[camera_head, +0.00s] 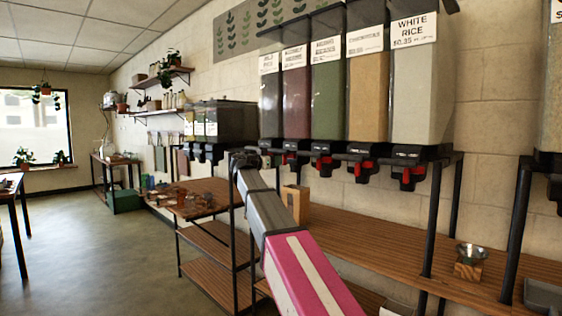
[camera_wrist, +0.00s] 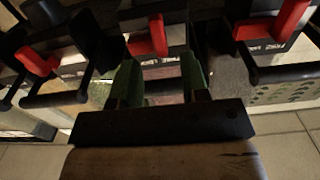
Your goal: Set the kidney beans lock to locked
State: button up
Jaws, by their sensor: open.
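The kidney beans dispenser (camera_head: 295,100) is a tall clear bin of dark red contents, second from left in the near row in the head view. Its black valve with a red lock (camera_head: 289,158) sits below it. My arm reaches toward the row, with its dark end (camera_head: 244,158) left of that valve; the fingers are not clear there. In the wrist view my gripper (camera_wrist: 160,80) is open, with two green fingers apart and nothing held. A red lever (camera_wrist: 157,36) shows just beyond and between the fingers, with a dark red patch behind. I cannot tell whether they touch.
In the wrist view, neighbouring red levers (camera_wrist: 38,61) (camera_wrist: 286,22) and black bars flank the fingers. In the head view, a white rice dispenser (camera_head: 419,95) stands at right. A wooden counter (camera_head: 390,245) runs below, with a wooden block (camera_head: 296,203) and a metal bowl (camera_head: 471,254) on a stand.

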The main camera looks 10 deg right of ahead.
aim_at(289, 160)
jog(key=shift+x, duration=2.15)
